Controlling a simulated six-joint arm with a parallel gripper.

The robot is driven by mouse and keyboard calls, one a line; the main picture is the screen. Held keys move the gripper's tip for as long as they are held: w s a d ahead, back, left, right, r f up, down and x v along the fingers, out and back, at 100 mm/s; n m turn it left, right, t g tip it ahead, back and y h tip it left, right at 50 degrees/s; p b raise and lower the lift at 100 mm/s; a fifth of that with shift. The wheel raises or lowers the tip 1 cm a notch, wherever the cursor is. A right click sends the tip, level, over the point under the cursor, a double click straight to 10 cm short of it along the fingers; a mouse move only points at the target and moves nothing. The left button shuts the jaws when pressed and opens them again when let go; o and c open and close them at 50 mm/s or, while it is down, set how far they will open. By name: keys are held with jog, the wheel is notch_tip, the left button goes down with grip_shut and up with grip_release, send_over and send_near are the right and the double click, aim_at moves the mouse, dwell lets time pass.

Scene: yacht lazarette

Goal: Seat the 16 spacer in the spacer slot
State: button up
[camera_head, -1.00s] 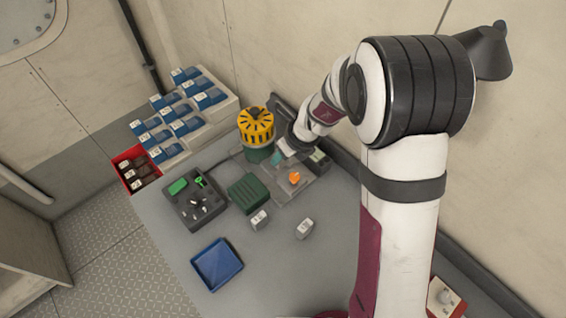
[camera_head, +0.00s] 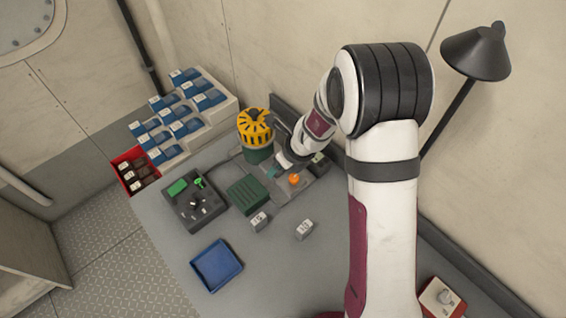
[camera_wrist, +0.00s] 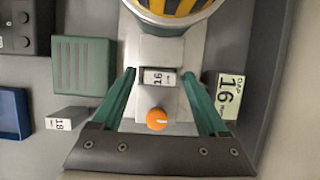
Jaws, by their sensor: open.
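The 16 spacer (camera_wrist: 158,77), a small light block with its number facing up, sits at the grey metal fixture (camera_wrist: 150,50) below the yellow-topped unit in the wrist view. I cannot tell how deep it sits in the slot. My gripper (camera_wrist: 159,73) is open, its green fingers spread to either side of the spacer, with gaps showing. An orange knob (camera_wrist: 157,119) is on the fixture, between the fingers and nearer the palm. In the head view my gripper (camera_head: 275,170) is over the fixture and hides the spacer.
A green ribbed box (camera_wrist: 82,65) and a block marked 18 (camera_wrist: 64,121) are left. Another numbered block (camera_head: 303,229) and a blue tray (camera_head: 217,265) stand forward. A yellow-topped unit (camera_head: 254,128) is close behind.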

jog(key=v, duration=1.2)
jog(key=s+d+r+n+g, duration=0.1)
jog(key=s+d+r+n, duration=0.2)
jog(key=s+n, duration=0.7)
jog(key=s+d+r+n+g+h, duration=0.1)
jog(key=s+d+r+n+g, duration=0.1)
jog(key=s+n, duration=0.9)
jog(key=s+d+r, duration=0.1)
jog(key=s+r, duration=0.1)
jog(key=s, duration=0.2)
jog(key=shift+d, duration=0.15)
jog(key=shift+r, duration=0.1)
